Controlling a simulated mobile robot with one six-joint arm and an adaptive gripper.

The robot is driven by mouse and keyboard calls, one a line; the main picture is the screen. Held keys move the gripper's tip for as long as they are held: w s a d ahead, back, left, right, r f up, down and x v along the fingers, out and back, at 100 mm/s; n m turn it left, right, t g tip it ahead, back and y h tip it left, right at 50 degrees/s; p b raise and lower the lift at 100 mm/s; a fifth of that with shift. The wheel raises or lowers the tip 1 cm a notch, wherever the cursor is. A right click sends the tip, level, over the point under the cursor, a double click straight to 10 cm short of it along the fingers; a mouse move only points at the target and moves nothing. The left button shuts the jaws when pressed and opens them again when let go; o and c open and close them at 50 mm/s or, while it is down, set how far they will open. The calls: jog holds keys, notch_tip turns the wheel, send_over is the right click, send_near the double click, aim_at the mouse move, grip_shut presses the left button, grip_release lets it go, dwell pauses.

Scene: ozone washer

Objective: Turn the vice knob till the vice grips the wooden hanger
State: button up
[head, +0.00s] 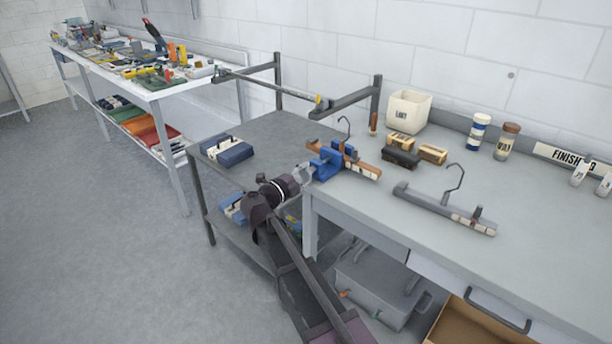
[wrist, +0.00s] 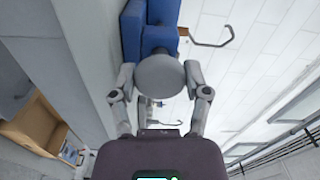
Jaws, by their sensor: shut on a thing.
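The blue vice (head: 328,163) is at the left edge of the workbench in the head view. The wooden hanger (head: 361,169) lies across it, with its metal hook standing up. I cannot tell how tightly the vice jaws sit on the hanger. In the wrist view, the round grey vice knob (wrist: 160,76) is in front of the blue vice body (wrist: 150,30). My gripper (wrist: 160,85) has a finger on each side of the knob and is shut on it. In the head view, my gripper (head: 302,174) reaches the vice from the left. The hanger's hook (wrist: 212,38) shows beyond the vice.
A grey hanger (head: 445,210) lies on the workbench to the right. A white bin (head: 408,110), small blocks (head: 401,157) and bottles (head: 478,132) stand behind.

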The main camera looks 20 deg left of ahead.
jog(key=o, duration=1)
jog(key=shift+s+d, duration=0.15)
jog(key=shift+d, duration=0.15)
jog(key=shift+o, duration=0.7)
jog(key=shift+a, duration=0.1)
jog(key=shift+a, duration=0.1)
jog(key=shift+s+a, duration=0.1)
jog(key=shift+s, duration=0.05)
jog(key=v, duration=0.7)
jog(key=shift+s, duration=0.25)
